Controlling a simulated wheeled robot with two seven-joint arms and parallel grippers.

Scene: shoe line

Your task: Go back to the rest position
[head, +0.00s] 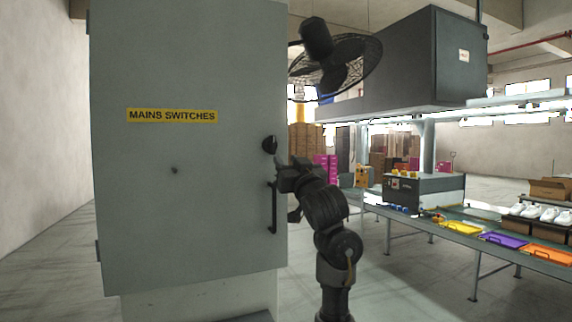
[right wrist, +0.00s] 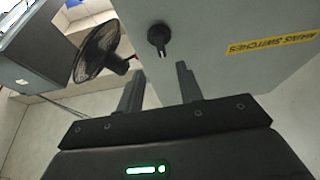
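My right gripper (head: 285,180) is raised in front of the grey mains switches cabinet (head: 180,220), close to its right edge. In the right wrist view the two fingers of this gripper (right wrist: 160,88) stand well apart with nothing between them. A black rotary knob (head: 269,145) sits on the cabinet door just above the gripper; it also shows beyond the fingertips in the right wrist view (right wrist: 158,36). The gripper looks apart from the knob. A black vertical handle (head: 272,207) is below it. The door looks closed. My left gripper is in neither view.
A black fan (head: 335,62) stands behind the cabinet's right side. To the right a conveyor line (head: 400,215) carries a yellow tray (head: 460,227), a purple tray (head: 504,240) and an orange tray (head: 548,255). White shoes (head: 540,212) stand beyond them. The floor between cabinet and line is clear.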

